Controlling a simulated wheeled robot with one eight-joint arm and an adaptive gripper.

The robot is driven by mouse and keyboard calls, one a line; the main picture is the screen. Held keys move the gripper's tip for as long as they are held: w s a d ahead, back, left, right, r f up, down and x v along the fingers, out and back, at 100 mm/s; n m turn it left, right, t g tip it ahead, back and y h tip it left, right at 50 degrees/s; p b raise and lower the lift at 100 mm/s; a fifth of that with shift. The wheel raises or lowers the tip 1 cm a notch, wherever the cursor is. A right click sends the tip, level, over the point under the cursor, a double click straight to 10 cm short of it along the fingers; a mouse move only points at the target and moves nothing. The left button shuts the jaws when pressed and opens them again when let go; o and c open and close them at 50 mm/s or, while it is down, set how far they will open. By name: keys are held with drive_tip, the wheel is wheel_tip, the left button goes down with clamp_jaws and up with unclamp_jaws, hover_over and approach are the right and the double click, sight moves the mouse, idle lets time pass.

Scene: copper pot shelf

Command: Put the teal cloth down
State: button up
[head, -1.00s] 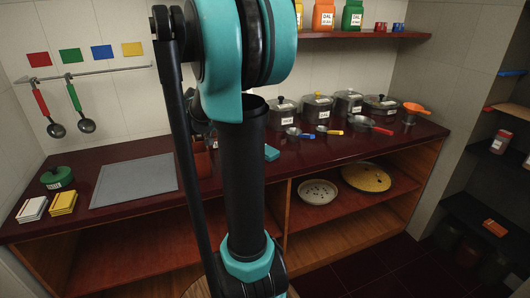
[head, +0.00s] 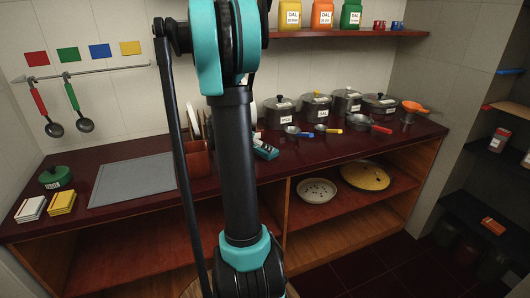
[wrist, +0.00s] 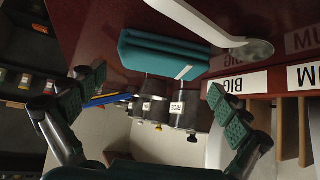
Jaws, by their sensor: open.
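The teal cloth (wrist: 165,55) is a thick folded block with a pale stripe near one end. In the wrist view it lies on the dark red counter (wrist: 88,25), beyond my fingertips. My gripper (wrist: 157,98) is open, its two dark padded fingers wide apart with no cloth between them. In the head view the teal cloth (head: 266,153) shows on the counter (head: 330,150), just right of my arm. My arm hides part of the counter there, and I cannot make out the fingers clearly in that view.
Several lidded grey pots (head: 281,112) stand along the back of the counter, with small coloured-handled pans in front. A brown rack (head: 197,160) with plates stands left of the cloth. A grey mat (head: 133,180) lies farther left. White labels (wrist: 240,84) show near the cloth.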

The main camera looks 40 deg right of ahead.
drive_tip(key=x, duration=0.4)
drive_tip(key=shift+w+f, duration=0.1)
drive_tip(key=c, duration=0.9)
wheel_tip(320, 180, up, 20)
